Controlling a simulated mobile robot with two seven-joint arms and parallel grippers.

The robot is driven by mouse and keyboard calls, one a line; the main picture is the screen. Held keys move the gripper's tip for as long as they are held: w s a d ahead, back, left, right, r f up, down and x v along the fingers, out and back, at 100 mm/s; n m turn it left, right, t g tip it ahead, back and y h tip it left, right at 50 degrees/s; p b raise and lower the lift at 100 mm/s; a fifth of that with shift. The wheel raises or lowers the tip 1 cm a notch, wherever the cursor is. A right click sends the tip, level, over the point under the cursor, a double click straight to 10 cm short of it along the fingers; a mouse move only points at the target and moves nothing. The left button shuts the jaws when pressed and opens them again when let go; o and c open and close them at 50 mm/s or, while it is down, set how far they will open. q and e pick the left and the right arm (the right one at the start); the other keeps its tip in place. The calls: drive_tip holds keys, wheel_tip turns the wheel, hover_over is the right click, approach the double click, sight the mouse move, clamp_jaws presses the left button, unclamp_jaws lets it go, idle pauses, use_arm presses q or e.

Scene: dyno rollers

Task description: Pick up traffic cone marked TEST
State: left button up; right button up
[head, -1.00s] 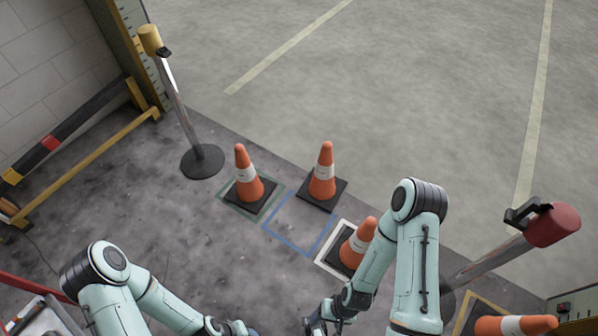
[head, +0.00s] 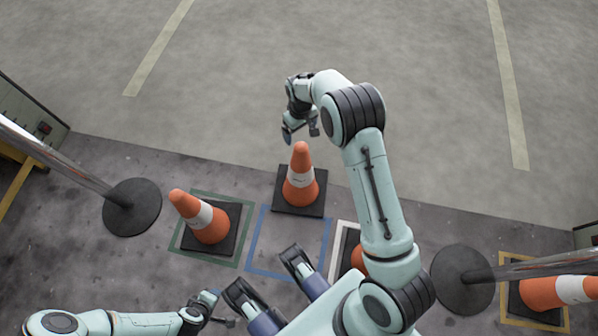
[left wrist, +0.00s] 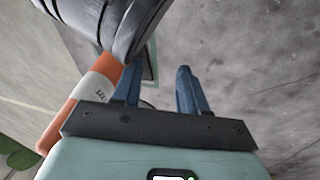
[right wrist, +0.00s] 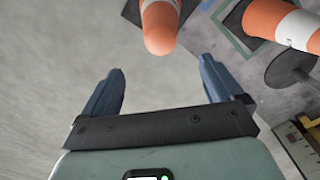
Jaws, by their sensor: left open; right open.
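An orange cone with a white band (head: 300,190) stands upright on a black base behind the blue square outline (head: 288,240). Another cone (head: 208,225) stands in the green outline, and a third (head: 358,258) is mostly hidden behind my right arm. I cannot read TEST on any of them. My right gripper (head: 301,133) is open just above the behind-blue cone's tip; the right wrist view shows an orange cone tip (right wrist: 160,35) ahead of the fingers. My left gripper (head: 222,308) is open, low at the front; a cone (left wrist: 64,112) shows beside its fingers.
Another cone (head: 555,292) is in the yellow outline at right. Stanchion bases stand at left (head: 132,208) and right (head: 460,280). The concrete floor behind the cones (head: 420,80) is clear.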

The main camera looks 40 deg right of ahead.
sight(301, 145)
drive_tip(key=f, duration=0.2)
drive_tip(key=f+b, duration=0.1)
drive_tip(key=f, duration=0.2)
drive_tip(key=f+b, duration=0.1)
drive_tip(key=f, duration=0.1)
drive_tip(key=shift+s+a+f, duration=0.1)
drive_tip(key=shift+s+f, duration=0.2)
drive_tip(key=shift+s, duration=0.1)
wheel_tip(301, 145, down, 4)
drive_tip(key=shift+s+f+b, duration=0.1)
drive_tip(key=shift+f+b, duration=0.05)
drive_tip(key=shift+b, duration=0.55)
clamp_jaws()
use_arm(q)
drive_tip(key=s+a+f+g, duration=0.1)
drive_tip(key=s+f+g, duration=0.1)
drive_tip(key=s+f, duration=0.3)
drive_tip(key=shift+s+f+n+g, duration=0.15)
drive_tip(key=shift+s+n+g, duration=0.15)
drive_tip(key=shift+s, duration=0.95)
